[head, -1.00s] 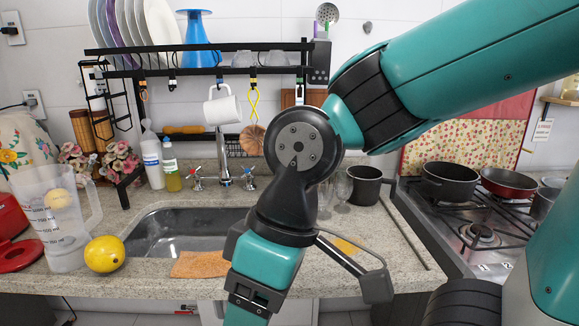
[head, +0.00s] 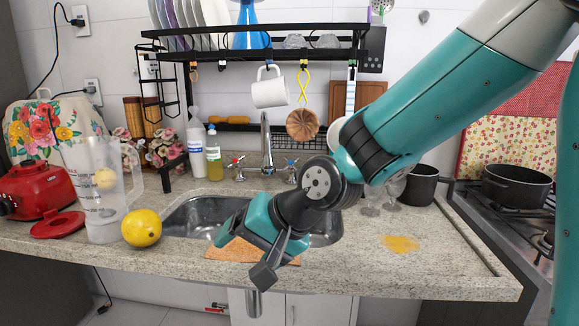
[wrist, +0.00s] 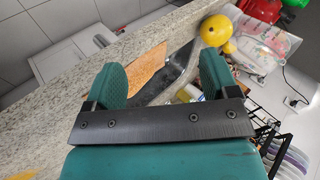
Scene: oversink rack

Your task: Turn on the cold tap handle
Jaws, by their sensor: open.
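The tap (head: 265,140) stands behind the sink. Its blue-marked cold handle (head: 290,166) is on the right, just above my arm's wrist joint in the picture. The red-marked handle (head: 235,166) is on the left. Both handles are small, so their exact turn is hard to tell. My gripper (wrist: 160,82) is open, with two teal fingers apart and nothing between them. In the head view my gripper end is over the front of the sink, pointing down and left, in front of the tap and apart from it. The wrist view does not clearly show the cold handle.
A black rack (head: 260,50) spans above the sink, with a white mug (head: 269,92) hanging near the tap. Bottles (head: 215,157) stand left of the tap. A lemon (head: 141,228) and a clear jug (head: 95,195) are at left. Glasses and a pot (head: 421,185) are at right.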

